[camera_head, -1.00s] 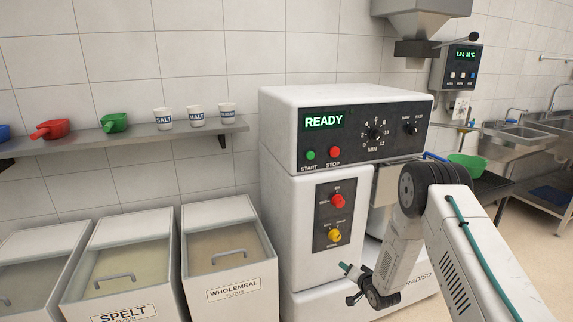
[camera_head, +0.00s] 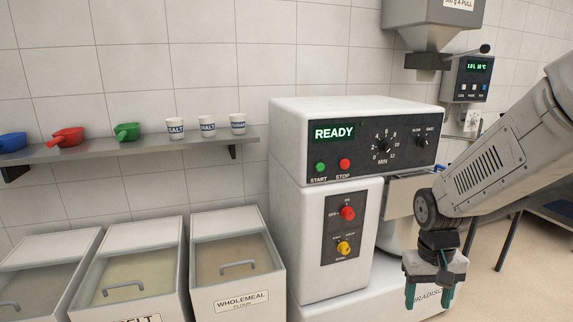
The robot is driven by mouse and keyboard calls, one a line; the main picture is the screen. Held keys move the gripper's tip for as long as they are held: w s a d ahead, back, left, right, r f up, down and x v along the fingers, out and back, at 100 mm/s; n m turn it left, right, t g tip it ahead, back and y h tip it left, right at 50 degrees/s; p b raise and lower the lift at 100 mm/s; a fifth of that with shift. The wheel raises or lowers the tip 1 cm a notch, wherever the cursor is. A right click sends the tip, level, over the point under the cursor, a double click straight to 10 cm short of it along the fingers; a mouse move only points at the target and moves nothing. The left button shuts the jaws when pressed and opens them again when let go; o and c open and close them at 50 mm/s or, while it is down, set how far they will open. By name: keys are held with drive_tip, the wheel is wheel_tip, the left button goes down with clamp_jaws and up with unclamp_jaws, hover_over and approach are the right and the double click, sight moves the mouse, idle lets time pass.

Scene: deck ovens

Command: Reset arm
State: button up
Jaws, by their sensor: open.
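My gripper (camera_head: 429,292) hangs at the lower right, pointing down, with its two teal fingers spread apart and nothing between them. It is in front of the lower right part of the white mixer (camera_head: 345,240) and hides part of the lettering on its base. My arm (camera_head: 505,150) comes in from the right edge and bends down at the wrist. The mixer's display reads READY. Its green START button (camera_head: 320,167), red STOP button (camera_head: 344,164) and dial (camera_head: 383,146) are in clear view.
A wall shelf (camera_head: 90,151) at the left bears blue, red and green scoops (camera_head: 127,131) and three labelled cups (camera_head: 207,126). Lidded flour bins (camera_head: 232,255) stand below it. A hopper (camera_head: 430,22) and a water panel (camera_head: 467,80) are on the wall at the right.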

drive_tip(key=s+a+r+n+t, duration=0.1)
drive_tip(key=s+a+r+t, duration=0.1)
drive_tip(key=s+r, duration=1.3)
drive_tip(key=s+a, duration=0.1)
drive_tip(key=s, duration=0.3)
drive_tip(key=shift+y, duration=0.4)
drive_tip(key=shift+c, duration=0.2)
idle(0.4)
